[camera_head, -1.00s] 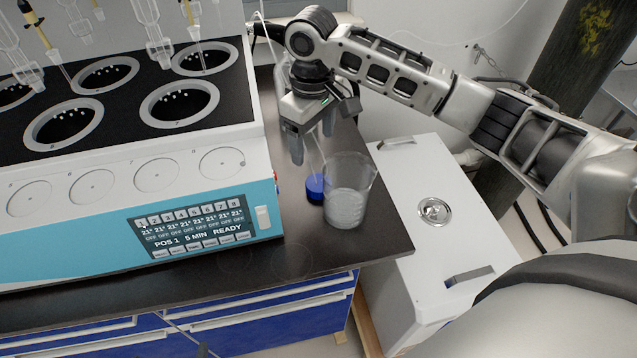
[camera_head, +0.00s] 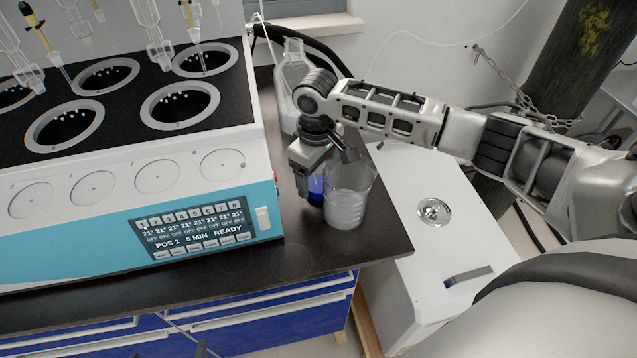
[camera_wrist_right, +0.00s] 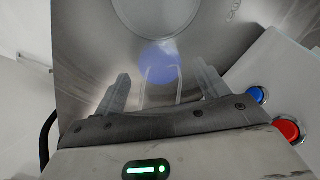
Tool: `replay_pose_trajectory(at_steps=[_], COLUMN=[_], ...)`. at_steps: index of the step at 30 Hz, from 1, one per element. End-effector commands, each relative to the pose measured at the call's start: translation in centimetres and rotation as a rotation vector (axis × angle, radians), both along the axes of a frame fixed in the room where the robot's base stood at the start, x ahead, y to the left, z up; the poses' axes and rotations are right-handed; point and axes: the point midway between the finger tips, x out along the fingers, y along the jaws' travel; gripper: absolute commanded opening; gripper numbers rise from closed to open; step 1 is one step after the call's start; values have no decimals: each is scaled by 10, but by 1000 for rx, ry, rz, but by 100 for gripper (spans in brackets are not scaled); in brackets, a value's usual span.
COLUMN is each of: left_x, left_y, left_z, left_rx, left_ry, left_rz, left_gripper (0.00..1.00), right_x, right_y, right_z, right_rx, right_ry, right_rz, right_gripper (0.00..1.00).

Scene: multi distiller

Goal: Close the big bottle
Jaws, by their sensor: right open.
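The big bottle (camera_head: 291,78) is clear glass and stands at the back of the dark bench, partly hidden by my right arm. Its neck shows no cap. A blue cap (camera_head: 315,194) lies on the bench beside a clear beaker (camera_head: 346,204). In the right wrist view the cap (camera_wrist_right: 160,63) is a hazy blue disc ahead of the fingers. My right gripper (camera_head: 318,178) is open, pointing down just above the cap. Its fingers (camera_wrist_right: 162,88) show on either side, with nothing gripped. Contact with the cap or beaker cannot be told. My left gripper is not in view.
The distiller (camera_head: 120,190) with its display fills the left. Blue (camera_wrist_right: 258,95) and red (camera_wrist_right: 288,131) buttons show close by in the wrist view. The beaker is very near the gripper. The bench's right edge drops to a white cabinet (camera_head: 420,245). The front bench strip is clear.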

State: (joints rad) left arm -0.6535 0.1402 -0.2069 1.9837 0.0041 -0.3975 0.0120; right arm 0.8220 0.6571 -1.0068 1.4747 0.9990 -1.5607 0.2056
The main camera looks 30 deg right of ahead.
Motion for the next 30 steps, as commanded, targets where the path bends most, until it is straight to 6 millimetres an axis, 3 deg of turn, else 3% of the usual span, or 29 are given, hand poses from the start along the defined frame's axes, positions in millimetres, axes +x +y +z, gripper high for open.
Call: replay_pose_trajectory(at_steps=[4, 14, 20, 30], left_x=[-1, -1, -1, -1], left_y=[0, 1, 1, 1], left_z=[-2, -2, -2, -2], left_rx=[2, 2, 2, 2], left_ry=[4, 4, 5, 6], left_rz=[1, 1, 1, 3], left_gripper=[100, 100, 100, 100], right_x=[0, 0, 0, 0], right_y=[1, 1, 1, 1], right_z=[-13, -14, -14, -13], right_rx=[1, 1, 1, 1], right_ry=[0, 0, -2, -2], right_rz=[1, 1, 1, 1], right_gripper=[73, 73, 27, 26])
